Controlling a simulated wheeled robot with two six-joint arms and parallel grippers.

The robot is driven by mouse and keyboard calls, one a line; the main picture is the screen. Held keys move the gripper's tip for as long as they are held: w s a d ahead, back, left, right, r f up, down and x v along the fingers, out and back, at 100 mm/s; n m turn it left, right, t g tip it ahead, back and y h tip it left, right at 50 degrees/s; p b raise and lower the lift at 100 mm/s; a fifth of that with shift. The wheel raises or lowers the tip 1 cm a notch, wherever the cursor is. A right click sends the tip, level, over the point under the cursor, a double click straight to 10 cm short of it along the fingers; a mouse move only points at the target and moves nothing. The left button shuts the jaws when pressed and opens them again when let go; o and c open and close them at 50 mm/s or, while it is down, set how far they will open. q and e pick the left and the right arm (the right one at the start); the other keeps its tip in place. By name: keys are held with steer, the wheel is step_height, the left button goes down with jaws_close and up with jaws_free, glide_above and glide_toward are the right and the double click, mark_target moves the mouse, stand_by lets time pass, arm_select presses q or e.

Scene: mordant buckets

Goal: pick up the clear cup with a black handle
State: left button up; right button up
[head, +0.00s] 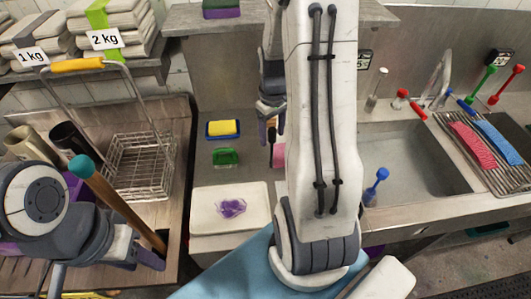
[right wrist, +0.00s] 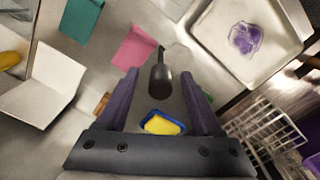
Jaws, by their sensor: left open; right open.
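The clear cup (right wrist: 181,56) is faint and see-through in the right wrist view, on the grey counter. Its black handle (right wrist: 160,78) points toward my right gripper (right wrist: 160,85). The gripper is open, with one finger on each side of the handle and a gap to both. In the head view my right gripper (head: 271,132) is over the middle counter, and a dark bit of the handle shows between its fingers. The cup itself is hidden there, behind my arm. My left gripper (head: 140,258) is open at the lower left, far from the cup.
A yellow sponge in a blue dish (head: 223,129), a green brush (head: 225,157) and a white tray (head: 200,214) with purple stuff stand nearby. A pink piece (right wrist: 135,45) lies beside the cup. A wire basket (head: 140,165) is left; the sink (head: 410,160) is right.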

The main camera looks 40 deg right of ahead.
mark_target(272, 142)
steer(key=shift+f+p, duration=0.65)
steer(key=shift+f, duration=1.65)
jaws_close()
steer(key=shift+r, duration=0.15)
